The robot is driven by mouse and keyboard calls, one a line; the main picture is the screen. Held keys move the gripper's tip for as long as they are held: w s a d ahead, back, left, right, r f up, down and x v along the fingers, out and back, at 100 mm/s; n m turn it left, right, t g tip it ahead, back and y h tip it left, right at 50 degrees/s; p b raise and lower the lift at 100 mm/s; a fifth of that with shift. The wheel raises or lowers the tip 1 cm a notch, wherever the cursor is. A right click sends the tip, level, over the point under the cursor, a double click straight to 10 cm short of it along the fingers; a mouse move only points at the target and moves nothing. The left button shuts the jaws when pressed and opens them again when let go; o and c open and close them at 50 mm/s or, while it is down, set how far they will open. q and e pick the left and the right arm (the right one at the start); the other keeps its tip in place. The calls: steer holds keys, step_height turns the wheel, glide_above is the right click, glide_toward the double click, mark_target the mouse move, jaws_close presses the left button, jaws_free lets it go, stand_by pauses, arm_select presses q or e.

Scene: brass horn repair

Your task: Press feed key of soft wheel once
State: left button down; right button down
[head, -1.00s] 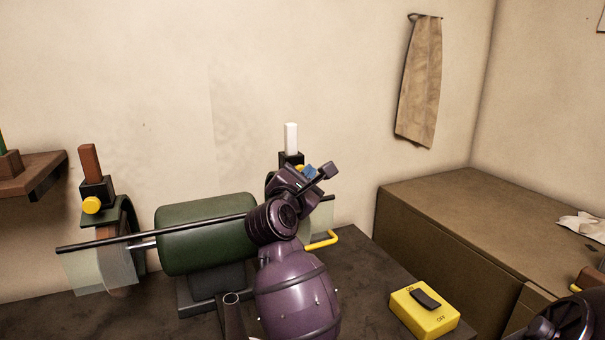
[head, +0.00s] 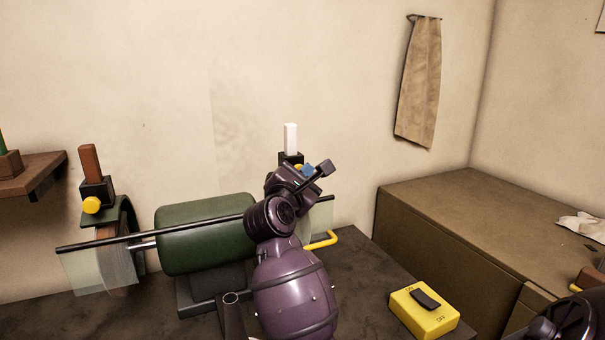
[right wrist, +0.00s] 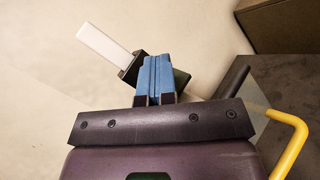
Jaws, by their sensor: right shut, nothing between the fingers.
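The polishing machine has a green motor body (head: 205,235) with a wheel at each end. The right-hand wheel carries a white bar (head: 291,139) in a black holder (head: 291,158); both also show in the right wrist view, as a white bar (right wrist: 102,45) and a dark holder (right wrist: 132,70). A sliver of its yellow feed key (head: 299,167) shows beside my gripper; the rest is hidden. My right gripper (head: 308,170) is shut and empty in front of that holder. Its blue fingertips (right wrist: 153,75) lie together and overlap the holder in the right wrist view; contact cannot be told. My left gripper is out of view.
The left wheel has a brown bar (head: 89,160) and its own yellow key (head: 92,205). A yellow switch box (head: 423,310) stands on the dark bench. A yellow hooked handle (head: 322,241) sticks out near my arm. A brown cabinet (head: 470,215) is at right.

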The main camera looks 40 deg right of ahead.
steer(key=shift+f, duration=0.45)
steer(key=shift+s+a+f, duration=0.1)
steer(key=shift+s+a, duration=0.15)
steer(key=shift+s, duration=0.45)
steer(key=shift+s, duration=0.15)
steer(key=s, duration=0.2)
steer(key=s+a, duration=0.1)
steer(key=s, duration=0.1)
steer(key=shift+s+a+r+p, duration=0.2)
steer(key=shift+s+p, duration=0.05)
steer(key=shift+p, duration=0.15)
steer(key=shift+a, duration=0.1)
stand_by(0.8)
